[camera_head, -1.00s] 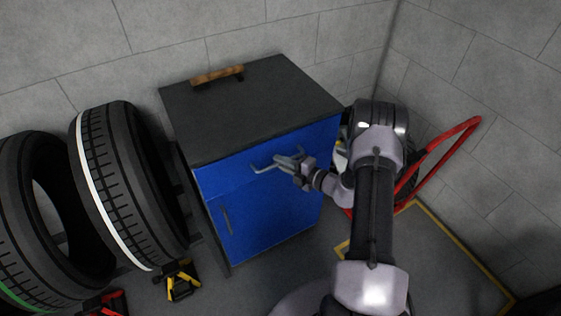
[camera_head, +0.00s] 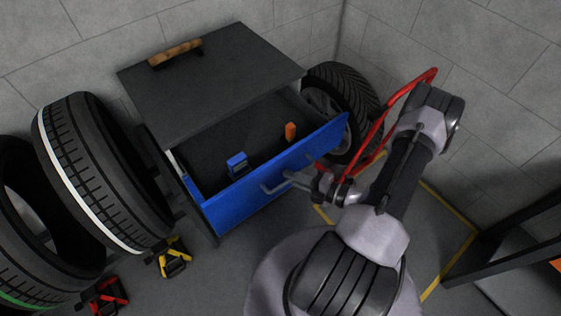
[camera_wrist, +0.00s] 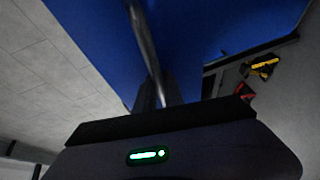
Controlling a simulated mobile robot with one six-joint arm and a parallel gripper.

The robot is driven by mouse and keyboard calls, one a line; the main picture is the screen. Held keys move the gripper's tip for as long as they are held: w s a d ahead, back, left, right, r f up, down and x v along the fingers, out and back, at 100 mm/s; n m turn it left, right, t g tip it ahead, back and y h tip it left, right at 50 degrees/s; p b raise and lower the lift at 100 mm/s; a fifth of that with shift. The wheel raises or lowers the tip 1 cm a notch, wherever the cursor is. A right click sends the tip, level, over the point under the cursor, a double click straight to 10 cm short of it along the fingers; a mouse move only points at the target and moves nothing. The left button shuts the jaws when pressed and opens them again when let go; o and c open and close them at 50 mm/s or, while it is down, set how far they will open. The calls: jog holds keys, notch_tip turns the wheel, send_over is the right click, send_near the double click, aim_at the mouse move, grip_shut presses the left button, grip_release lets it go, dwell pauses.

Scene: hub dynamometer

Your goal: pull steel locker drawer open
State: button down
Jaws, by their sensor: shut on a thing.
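The steel locker (camera_head: 205,98) is a dark cabinet with a grey top. Its blue-fronted top drawer (camera_head: 245,194) stands well open in the head view, showing a dark inside. Inside it are a blue item (camera_head: 237,165) and an orange item (camera_head: 290,131). My gripper (camera_head: 292,178) is shut on the drawer's grey bar handle (camera_head: 272,188). In the wrist view the handle (camera_wrist: 146,45) runs down between the fingers against the blue front. The lower door is hidden behind the open drawer.
A wooden-handled brush (camera_head: 175,53) lies on the locker top. Large tyres (camera_head: 95,165) stand at left, with yellow (camera_head: 172,258) and red (camera_head: 105,296) tools on the floor. Another tyre (camera_head: 345,100) and a red tubular frame (camera_head: 400,100) stand at right, close to my arm.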

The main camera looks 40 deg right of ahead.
jog(key=shift+s, duration=1.8)
jog(key=shift+d, duration=0.1)
jog(key=c, duration=1.5)
grip_release()
jog(key=shift+o, duration=0.2)
jog(key=p+v, duration=0.3)
jog(key=v, duration=1.4)
jog(key=shift+s, duration=0.15)
